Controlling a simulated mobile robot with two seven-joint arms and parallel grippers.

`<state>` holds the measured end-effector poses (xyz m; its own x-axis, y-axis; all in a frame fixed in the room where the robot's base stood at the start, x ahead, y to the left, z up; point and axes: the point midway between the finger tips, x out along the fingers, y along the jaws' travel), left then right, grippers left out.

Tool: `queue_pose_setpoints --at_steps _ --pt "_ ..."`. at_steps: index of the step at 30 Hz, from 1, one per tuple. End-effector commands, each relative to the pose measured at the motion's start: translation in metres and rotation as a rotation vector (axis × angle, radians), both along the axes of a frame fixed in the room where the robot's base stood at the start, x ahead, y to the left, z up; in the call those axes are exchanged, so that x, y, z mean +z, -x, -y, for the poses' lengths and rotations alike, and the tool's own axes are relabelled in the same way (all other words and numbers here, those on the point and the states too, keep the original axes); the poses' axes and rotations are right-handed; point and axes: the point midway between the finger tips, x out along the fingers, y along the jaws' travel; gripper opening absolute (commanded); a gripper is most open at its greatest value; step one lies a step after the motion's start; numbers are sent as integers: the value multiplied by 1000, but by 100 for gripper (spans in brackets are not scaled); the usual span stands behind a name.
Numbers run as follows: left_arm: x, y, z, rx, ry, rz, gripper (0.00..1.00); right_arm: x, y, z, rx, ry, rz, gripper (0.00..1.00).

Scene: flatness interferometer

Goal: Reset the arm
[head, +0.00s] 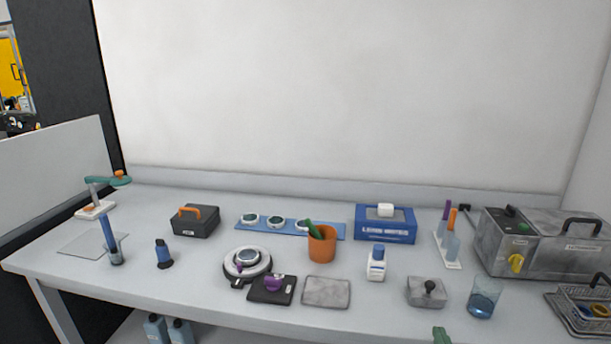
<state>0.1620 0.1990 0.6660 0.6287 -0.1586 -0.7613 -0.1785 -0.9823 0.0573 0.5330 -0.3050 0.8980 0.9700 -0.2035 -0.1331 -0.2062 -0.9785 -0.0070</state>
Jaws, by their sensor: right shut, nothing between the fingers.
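Only a small green tip of my right gripper (441,335) shows at the bottom edge, right of the middle, in front of the table's front edge. It looks shut and holds nothing; the rest of it is out of the picture. It is apart from the things on the table. My left gripper is not in view. A small stand with a green swing arm (108,182) and an orange knob stands at the table's far left.
The white table (200,285) holds a black box (195,222), round device (247,264), orange cup (322,247), blue wipes box (385,226), white bottle (376,264), metal block (427,291), glass (483,298), grey machine (508,241) and wire basket (585,312). The front left is fairly clear.

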Motion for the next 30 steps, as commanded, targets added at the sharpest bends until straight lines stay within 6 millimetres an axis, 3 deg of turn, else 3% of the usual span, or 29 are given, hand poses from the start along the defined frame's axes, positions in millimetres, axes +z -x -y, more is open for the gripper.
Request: queue_pose_setpoints --at_steps 3,9,15,19,24,30 --pt "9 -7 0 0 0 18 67 -46 43 -16 62 17 -111 0" --pt "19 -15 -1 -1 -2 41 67 -115 133 -46 176 25 -303 0" --pt "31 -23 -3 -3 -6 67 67 -165 237 -75 290 7 -488 0" --pt "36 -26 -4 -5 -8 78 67 -183 294 -90 347 -12 -581 0" --pt "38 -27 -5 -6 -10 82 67 -192 337 -101 387 -30 -647 0" --pt "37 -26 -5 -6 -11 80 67 -195 346 -103 395 -34 -661 0"
